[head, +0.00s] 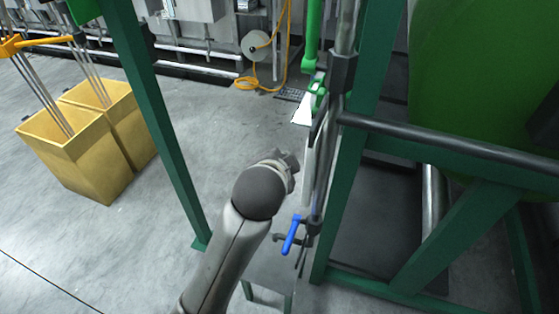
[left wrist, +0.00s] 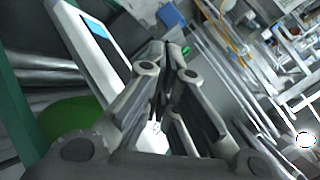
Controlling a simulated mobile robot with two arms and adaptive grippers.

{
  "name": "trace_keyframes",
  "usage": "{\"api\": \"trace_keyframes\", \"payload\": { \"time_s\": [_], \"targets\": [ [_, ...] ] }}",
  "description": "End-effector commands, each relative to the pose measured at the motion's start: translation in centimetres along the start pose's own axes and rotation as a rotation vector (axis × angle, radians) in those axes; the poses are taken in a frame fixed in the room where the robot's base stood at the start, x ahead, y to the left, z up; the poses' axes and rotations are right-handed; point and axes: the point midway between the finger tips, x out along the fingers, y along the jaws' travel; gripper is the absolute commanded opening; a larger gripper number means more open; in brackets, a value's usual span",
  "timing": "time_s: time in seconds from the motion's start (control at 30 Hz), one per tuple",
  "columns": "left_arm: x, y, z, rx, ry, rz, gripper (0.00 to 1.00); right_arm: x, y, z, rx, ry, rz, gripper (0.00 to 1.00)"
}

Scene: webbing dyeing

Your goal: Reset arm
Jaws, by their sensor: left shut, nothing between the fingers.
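My left arm rises from the bottom middle of the head view. Its wrist end (head: 287,168) is beside the green frame, with the fingers mostly hidden by the arm. In the left wrist view, my left gripper (left wrist: 168,50) is shut with nothing between its fingers. A blue-handled valve (head: 291,235) is on a pipe just right of and below the wrist in the head view. A white panel with a blue screen (left wrist: 96,38) is beyond the gripper at upper left in the left wrist view. My right gripper is in neither view.
A green steel frame (head: 352,170) and a dark horizontal bar (head: 440,147) stand close on the right. A green post (head: 160,120) is left of my arm. Yellow bins (head: 60,165) stand at far left. A yellow hose (head: 262,86) lies at the back. Grey floor between is clear.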

Motion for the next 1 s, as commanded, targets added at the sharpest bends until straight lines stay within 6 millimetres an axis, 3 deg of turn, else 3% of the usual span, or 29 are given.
{"api": "trace_keyframes", "payload": {
  "time_s": [0.4,0.53,0.67,0.8,1.0],
  "targets": [
    [1.7,1.2,1.0,-0.02,-0.022,0.03,0.0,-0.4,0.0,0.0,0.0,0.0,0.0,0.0],
    [4.6,3.7,2.7,-0.038,-0.054,0.072,0.0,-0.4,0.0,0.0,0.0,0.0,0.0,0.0],
    [9.8,9.2,7.1,-0.087,-0.115,0.154,0.0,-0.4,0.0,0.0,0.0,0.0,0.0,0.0],
    [14.2,16.7,13.6,-0.172,-0.188,0.248,0.0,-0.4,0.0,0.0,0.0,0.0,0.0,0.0],
    [16.6,27.7,24.1,-0.31,-0.301,0.359,0.0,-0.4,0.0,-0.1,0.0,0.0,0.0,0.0]
  ]
}}
